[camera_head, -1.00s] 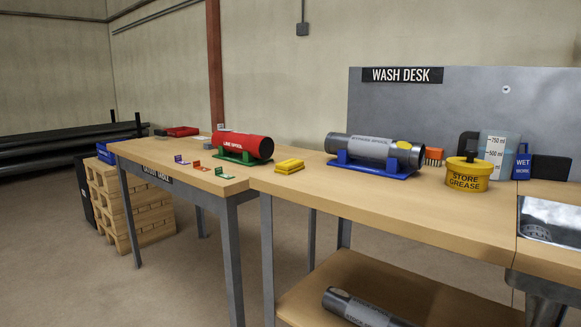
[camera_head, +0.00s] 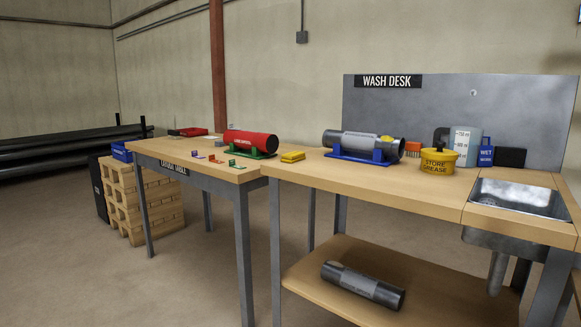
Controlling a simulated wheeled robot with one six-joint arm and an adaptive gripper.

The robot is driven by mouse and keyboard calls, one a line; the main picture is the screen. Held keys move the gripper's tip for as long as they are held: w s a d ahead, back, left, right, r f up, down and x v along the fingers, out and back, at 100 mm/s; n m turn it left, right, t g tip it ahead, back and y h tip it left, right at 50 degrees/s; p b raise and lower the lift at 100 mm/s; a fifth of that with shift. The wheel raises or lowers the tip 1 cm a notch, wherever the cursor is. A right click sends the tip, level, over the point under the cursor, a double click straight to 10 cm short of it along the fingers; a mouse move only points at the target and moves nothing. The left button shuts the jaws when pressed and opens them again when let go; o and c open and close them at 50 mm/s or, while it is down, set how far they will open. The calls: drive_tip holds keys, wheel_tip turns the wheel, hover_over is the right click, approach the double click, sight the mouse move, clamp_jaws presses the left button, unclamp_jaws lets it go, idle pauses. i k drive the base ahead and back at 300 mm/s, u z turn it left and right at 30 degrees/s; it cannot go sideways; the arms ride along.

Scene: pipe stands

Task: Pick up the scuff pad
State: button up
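No item here is labelled as the scuff pad. A dark, flat, squarish pad (camera_head: 510,157) stands at the back right of the wash desk (camera_head: 400,188), beside the sink; it may be the scuff pad, but I cannot be sure. Yellow stacked blocks or pads (camera_head: 292,156) lie near the desk's left end, and I cannot tell what they are. My gripper is not in view.
A yellow grease tub (camera_head: 438,162), a blue wet-work holder (camera_head: 486,153) and a grey pipe (camera_head: 362,146) on a blue stand share the desk. A red pipe (camera_head: 250,142) is on the left table. A sink (camera_head: 520,197) is at right. Floor in front is clear.

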sight(293, 157)
drive_tip(key=z, duration=0.15)
drive_tip(key=k, duration=0.45)
drive_tip(key=u, duration=1.45)
drive_tip(key=i, duration=1.95)
drive_tip(key=z, duration=0.4)
